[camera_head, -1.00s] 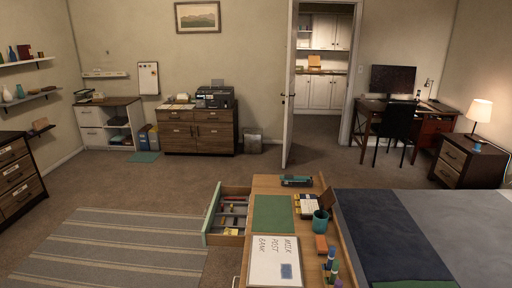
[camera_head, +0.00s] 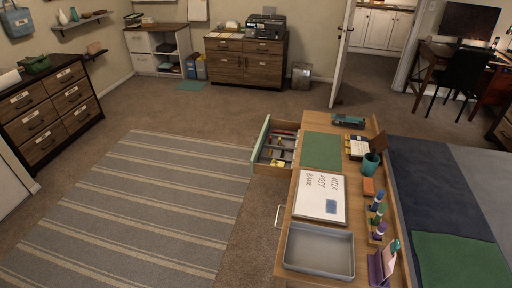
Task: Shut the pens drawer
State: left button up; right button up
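The pens drawer (camera_head: 261,147) stands open on the left side of the wooden desk (camera_head: 293,211), near its far end. It has a pale green front and a wooden side. Inside is a grey divided tray (camera_head: 277,152) with pens, a red item and yellow pieces. Neither of my grippers is in view.
A striped rug (camera_head: 150,200) lies on the floor left of the desk, with clear carpet between. On the desk are a green blotter (camera_head: 321,150), a whiteboard (camera_head: 320,196), a grey tray (camera_head: 320,250) and a teal cup (camera_head: 371,161). A bed (camera_head: 440,190) adjoins the desk on the right.

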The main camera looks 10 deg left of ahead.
aim_at(260, 162)
jog(key=j+z, duration=0.1)
jog(key=j, duration=0.5)
jog(key=j+z, duration=0.1)
jog(key=j, duration=0.55)
jog(key=j+z, duration=0.15)
jog(key=j, duration=0.45)
jog(key=k+j+z, duration=0.1)
jog(key=j, duration=0.5)
jog(key=k+j+z, duration=0.1)
jog(key=j, duration=0.5)
jog(key=i+z, duration=0.2)
jog(key=z, duration=0.25)
jog(key=i+j+z, duration=0.15)
jog(key=z, duration=0.25)
jog(key=i+j+z, duration=0.1)
jog(key=i+j, duration=0.3)
jog(key=i+j+z, duration=0.1)
jog(key=i+j, duration=0.25)
jog(key=j, duration=0.15)
jog(key=i+j+z, duration=0.1)
jog(key=i+j, duration=0.2)
jog(key=j, duration=0.2)
